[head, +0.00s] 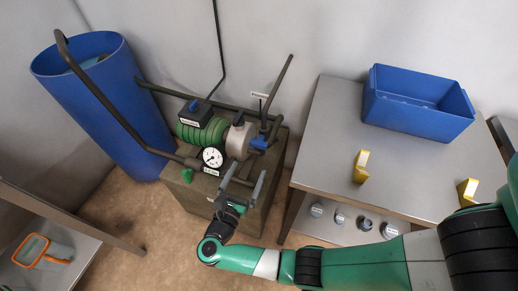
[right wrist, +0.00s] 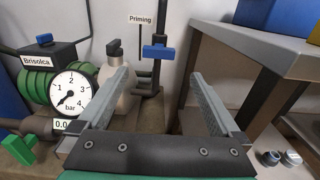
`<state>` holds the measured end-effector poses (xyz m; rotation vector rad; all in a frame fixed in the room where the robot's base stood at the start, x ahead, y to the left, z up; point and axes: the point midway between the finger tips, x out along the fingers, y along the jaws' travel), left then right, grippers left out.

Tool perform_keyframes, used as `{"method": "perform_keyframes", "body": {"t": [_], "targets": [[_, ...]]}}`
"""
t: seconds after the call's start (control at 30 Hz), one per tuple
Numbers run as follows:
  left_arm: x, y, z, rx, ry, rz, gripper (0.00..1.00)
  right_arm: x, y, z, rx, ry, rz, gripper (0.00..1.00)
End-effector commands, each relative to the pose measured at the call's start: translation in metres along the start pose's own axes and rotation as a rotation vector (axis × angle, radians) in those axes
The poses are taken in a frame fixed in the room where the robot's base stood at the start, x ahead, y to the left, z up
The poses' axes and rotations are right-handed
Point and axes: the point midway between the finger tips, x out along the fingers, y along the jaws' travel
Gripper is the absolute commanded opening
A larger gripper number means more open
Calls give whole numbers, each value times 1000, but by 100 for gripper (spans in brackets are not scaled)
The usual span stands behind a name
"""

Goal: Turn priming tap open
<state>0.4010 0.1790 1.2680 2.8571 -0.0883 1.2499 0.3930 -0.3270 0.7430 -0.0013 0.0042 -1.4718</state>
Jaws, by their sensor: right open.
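The priming tap (head: 260,143) has a blue handle and sits on a dark pipe at the right of the pump. In the right wrist view the tap (right wrist: 159,53) shows its handle crosswise to the upright pipe, beside a white "Priming" label (right wrist: 141,19). My right gripper (head: 244,177) is in front of and below the tap. Its fingers are spread with nothing between them; in the right wrist view the gripper (right wrist: 159,88) has the tap beyond its fingertips, apart from them. My left gripper is not in view.
The green pump (head: 200,132) and round gauge (head: 212,157) stand left of the tap, with a green handle (head: 187,175) below. A dark pipe (head: 278,85) slants up behind. A metal table (head: 325,135) with a blue crate (head: 415,117) is at right; a blue barrel (head: 120,110) is at left.

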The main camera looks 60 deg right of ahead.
Motion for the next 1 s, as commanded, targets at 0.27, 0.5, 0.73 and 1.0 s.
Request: {"method": "perform_keyframes", "body": {"t": [0.27, 0.5, 0.73, 1.0], "targets": [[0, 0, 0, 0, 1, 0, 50, 26, 0, 2, 3, -1, -4, 100], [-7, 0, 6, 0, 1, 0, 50, 80, 0, 1, 4, -1, -4, 100], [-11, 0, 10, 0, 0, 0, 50, 113, 1, 2, 3, -1, 0, 100], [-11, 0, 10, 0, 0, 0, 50, 117, 1, 4, 3, -2, 2, 100]]}}
